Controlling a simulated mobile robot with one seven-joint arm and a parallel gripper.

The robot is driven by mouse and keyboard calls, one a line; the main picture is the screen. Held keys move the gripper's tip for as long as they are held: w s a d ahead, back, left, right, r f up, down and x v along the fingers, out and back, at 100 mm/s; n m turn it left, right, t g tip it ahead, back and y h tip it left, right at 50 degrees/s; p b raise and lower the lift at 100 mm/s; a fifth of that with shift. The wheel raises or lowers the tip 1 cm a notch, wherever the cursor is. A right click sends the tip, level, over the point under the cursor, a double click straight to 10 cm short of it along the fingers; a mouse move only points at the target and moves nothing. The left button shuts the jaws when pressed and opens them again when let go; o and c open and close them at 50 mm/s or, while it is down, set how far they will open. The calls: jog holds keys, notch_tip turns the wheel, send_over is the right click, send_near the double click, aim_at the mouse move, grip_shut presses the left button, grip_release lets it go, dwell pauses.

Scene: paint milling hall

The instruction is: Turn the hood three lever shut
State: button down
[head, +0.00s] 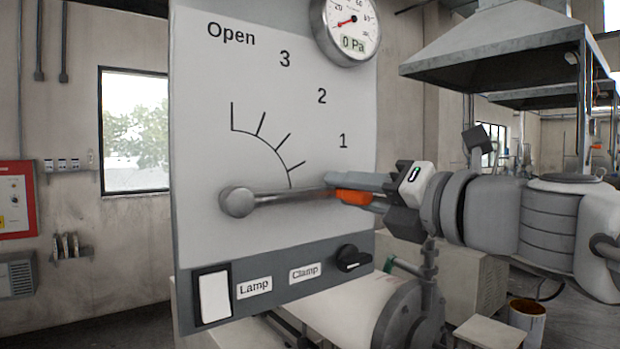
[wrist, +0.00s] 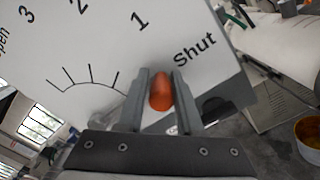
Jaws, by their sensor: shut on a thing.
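The lever is on a grey panel (head: 205,130) marked Open, 3, 2 and 1 in the head view. Its round pivot (head: 237,202) is at lower left, and its grey bar (head: 290,197) points right, nearly level, at the lower end of the drawn arc. Its orange grip (head: 353,197) is between the fingers of my gripper (head: 346,187), which is shut on it. In the wrist view my gripper (wrist: 160,80) has a finger on each side of the orange grip (wrist: 160,93), with the word Shut (wrist: 195,52) just beyond. My gripper hides that word in the head view.
A gauge (head: 348,22) reading 0 Pa tops the panel. A white lamp switch (head: 214,297) and black clamp knob (head: 350,260) sit below the lever. Hoods (head: 490,55) hang at right. A bucket with orange-brown contents (head: 527,312) stands on the floor.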

jog(key=shift+a+f, duration=0.1)
jog(key=shift+f, duration=0.5)
jog(key=c, duration=0.6)
grip_release()
jog(key=shift+s+r, duration=0.1)
jog(key=shift+r, duration=0.1)
jog(key=shift+s+d, duration=0.2)
jog(key=b+v, duration=0.1)
jog(key=v, duration=1.6)
jog(key=shift+w, duration=0.1)
